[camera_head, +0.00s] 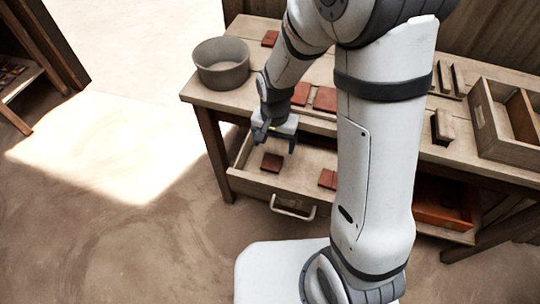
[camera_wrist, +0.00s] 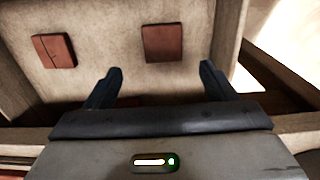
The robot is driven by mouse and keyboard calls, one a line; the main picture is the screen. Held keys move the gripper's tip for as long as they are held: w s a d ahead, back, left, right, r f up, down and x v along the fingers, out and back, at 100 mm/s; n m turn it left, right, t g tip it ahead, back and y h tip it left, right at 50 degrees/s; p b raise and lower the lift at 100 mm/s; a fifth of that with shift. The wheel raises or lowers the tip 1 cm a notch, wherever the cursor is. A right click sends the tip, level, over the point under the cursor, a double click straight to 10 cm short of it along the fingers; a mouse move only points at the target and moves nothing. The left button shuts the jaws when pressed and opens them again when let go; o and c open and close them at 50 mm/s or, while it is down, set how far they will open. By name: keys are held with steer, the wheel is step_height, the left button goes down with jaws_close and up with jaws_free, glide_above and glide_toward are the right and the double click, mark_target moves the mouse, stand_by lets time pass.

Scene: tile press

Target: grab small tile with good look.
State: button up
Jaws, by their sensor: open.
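A reddish-brown tile (camera_head: 271,162) lies in the open drawer (camera_head: 262,184); in the wrist view this tile (camera_wrist: 164,43) looks square and whole, with no crack visible. A second tile (camera_head: 327,179) lies to its right in the drawer, partly behind my arm; in the wrist view this tile (camera_wrist: 53,50) shows a dark crack line. My gripper (camera_head: 275,144) is open and empty above the drawer, near the whole tile. In the wrist view my gripper (camera_wrist: 160,75) has its fingers apart, with both tiles beyond the tips. A reddish patch (camera_wrist: 130,101) shows between the fingers, mostly hidden.
On the table (camera_head: 203,97) stand a grey round bowl (camera_head: 222,68) and several red tiles, one at the back (camera_head: 270,38). A wooden divided box (camera_head: 512,150) is at the right. An orange tray (camera_head: 443,217) sits below. The drawer walls stand around the tiles.

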mark_target(273, 160)
steer(key=f, duration=0.8)
steer(key=shift+w+a, duration=0.15)
steer(key=shift+w, duration=0.1)
steer(key=shift+c, duration=0.6)
steer(key=c, duration=1)
